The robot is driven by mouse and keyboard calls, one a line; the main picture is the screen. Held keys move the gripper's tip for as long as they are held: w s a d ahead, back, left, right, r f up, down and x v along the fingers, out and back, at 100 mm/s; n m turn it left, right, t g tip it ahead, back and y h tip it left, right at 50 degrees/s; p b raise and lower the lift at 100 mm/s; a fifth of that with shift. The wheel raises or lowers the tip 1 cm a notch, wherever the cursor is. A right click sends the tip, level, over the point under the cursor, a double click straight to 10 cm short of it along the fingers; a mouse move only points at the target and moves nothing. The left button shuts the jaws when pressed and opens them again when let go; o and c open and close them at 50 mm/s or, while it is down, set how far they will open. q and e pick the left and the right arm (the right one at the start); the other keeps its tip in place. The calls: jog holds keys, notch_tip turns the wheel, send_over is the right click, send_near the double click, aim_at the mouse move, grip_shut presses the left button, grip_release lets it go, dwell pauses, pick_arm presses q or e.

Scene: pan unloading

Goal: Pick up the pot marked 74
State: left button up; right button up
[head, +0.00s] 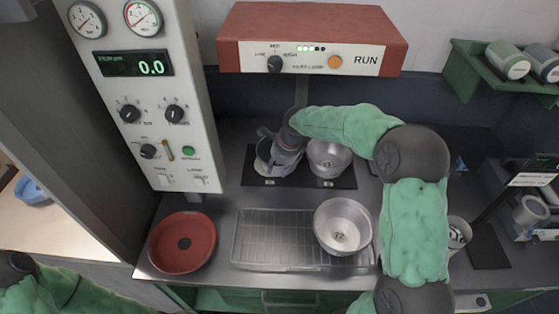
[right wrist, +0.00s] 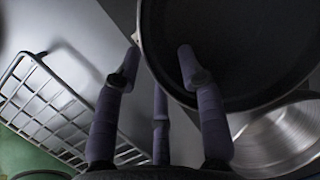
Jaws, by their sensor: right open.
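A metal pot (head: 263,148) stands on the left part of a black mat (head: 345,180), partly hidden by my right gripper (head: 278,160). In the right wrist view this pot's dark inside (right wrist: 240,45) is close, and my right gripper (right wrist: 160,62) is open at its rim. One fingertip shows over the inside and another beside the rim; contact cannot be told. A second metal pot (head: 325,157) stands to its right. A third pot (head: 342,212), whose mark looks like 72, sits on a wire rack. I cannot read a 74. My left gripper is out of view.
The wire rack (head: 270,240) lies in front of the mat, its left part empty. A red round dish (head: 182,243) is at left. A gauge panel (head: 150,95) stands behind left, and a red control box (head: 310,25) hangs above. A container (head: 460,226) stands right of my arm.

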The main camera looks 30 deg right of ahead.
jog(key=x, duration=0.3)
jog(key=shift+d, duration=0.15)
jog(key=shift+r, duration=0.1)
grip_shut()
jog(key=shift+s, duration=0.15)
